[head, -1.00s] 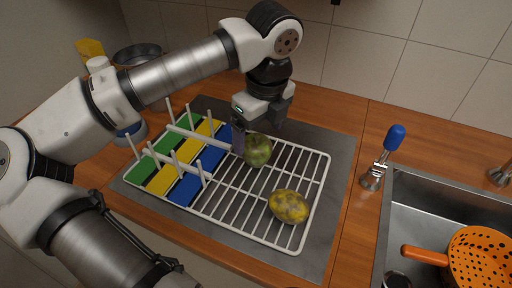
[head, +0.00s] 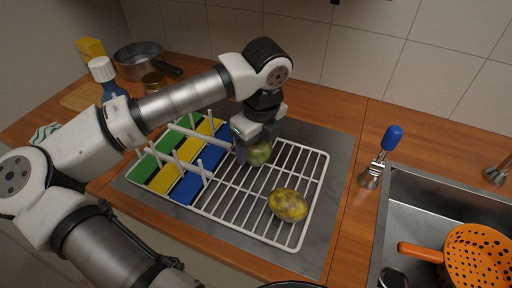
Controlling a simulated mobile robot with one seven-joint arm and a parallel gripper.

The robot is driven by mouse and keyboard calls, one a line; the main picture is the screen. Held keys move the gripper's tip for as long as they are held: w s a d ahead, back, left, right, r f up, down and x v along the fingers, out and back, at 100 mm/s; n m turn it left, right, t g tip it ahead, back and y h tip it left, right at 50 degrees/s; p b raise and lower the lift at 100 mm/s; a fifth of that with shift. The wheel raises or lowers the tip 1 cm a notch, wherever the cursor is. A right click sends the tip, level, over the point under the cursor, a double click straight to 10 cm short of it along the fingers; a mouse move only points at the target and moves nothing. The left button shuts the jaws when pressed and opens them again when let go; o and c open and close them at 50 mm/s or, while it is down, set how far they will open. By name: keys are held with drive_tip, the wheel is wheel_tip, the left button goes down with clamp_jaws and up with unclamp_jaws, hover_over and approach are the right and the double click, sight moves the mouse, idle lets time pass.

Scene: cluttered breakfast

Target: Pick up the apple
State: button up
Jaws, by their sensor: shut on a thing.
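The green apple (head: 259,154) is at the back of the white wire dish rack (head: 237,207), right of the coloured panels. My gripper (head: 254,150) points down over the apple, with its fingers around it. The gripper is shut on the apple, and the fingers hide its upper and back parts. I cannot tell whether the apple still touches the rack wires.
A yellow mottled fruit (head: 288,204) lies on the rack, in front and to the right. A blue-handled tool (head: 387,150) stands by the sink (head: 409,205), which holds an orange colander (head: 477,258). A pot (head: 138,60) stands at the back left.

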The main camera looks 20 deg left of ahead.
drive_tip(key=shift+c, duration=0.6)
wheel_tip(320, 180, up, 20)
drive_tip(key=p, duration=0.9)
